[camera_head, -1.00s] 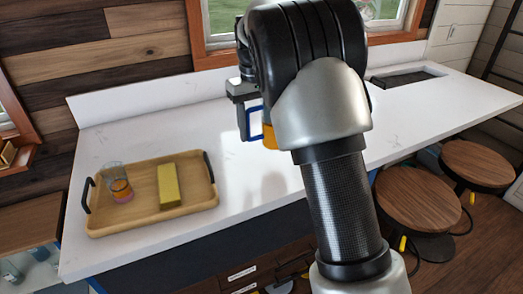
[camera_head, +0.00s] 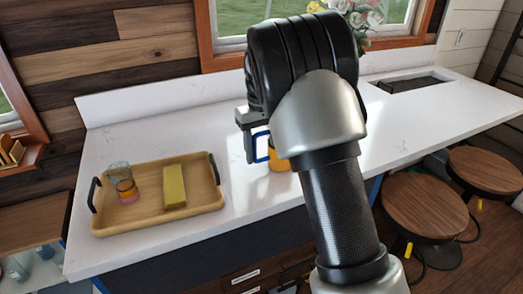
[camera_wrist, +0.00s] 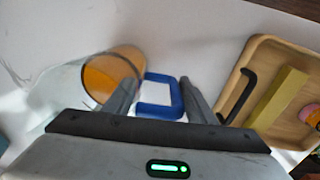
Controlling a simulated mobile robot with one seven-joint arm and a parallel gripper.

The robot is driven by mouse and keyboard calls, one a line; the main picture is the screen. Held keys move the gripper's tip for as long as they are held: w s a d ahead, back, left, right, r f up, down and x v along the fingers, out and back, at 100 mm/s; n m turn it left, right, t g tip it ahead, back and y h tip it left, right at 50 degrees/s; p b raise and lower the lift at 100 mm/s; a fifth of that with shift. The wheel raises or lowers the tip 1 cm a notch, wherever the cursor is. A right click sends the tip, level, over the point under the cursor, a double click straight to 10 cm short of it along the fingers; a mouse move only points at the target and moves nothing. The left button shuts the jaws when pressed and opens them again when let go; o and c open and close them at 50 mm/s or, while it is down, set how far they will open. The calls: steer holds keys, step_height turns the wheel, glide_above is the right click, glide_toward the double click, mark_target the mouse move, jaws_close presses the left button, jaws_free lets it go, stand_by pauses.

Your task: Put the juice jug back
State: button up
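The juice jug (camera_wrist: 110,75) is clear glass with orange juice and a blue handle (camera_wrist: 160,96). In the wrist view it lies left of my gripper (camera_wrist: 160,92), with the handle between the two fingers, which are closed on it. In the head view my gripper (camera_head: 251,147) is low over the white counter, right of the tray. The jug's orange part (camera_head: 279,162) shows there, mostly hidden behind my arm. I cannot tell whether its base touches the counter.
A wooden tray (camera_head: 150,217) with black handles holds a glass with orange and pink bands (camera_head: 126,186) and a yellow block (camera_head: 174,187). The counter (camera_head: 225,105) is clear behind the tray. A sink (camera_head: 415,84) is at the far right, with flowers (camera_head: 350,15) by the window. Stools (camera_head: 425,203) stand in front.

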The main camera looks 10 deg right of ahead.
mark_target(262, 132)
steer(key=shift+o, duration=1.3)
step_height(262, 132, up, 12)
steer(key=shift+s+r+p, duration=0.15)
steer(key=shift+r+p, duration=0.05)
steer(key=shift+p, duration=0.3)
steer(key=s+d+r+m+t+y, duration=0.1)
steer(key=s+d+r, duration=0.1)
steer(key=s+r, duration=0.35)
steer(key=s+d+r+m+t, duration=0.1)
steer(key=s+d+r, duration=0.15)
steer(key=s, duration=0.55)
steer(key=s+d+f+m+t, duration=0.1)
steer(key=s+f, duration=0.2)
steer(key=s, duration=0.6)
steer(key=s+f+t, duration=0.2)
steer(key=s+f, duration=0.1)
steer(key=s, duration=0.6)
steer(key=shift+d+f+m+h, duration=0.4)
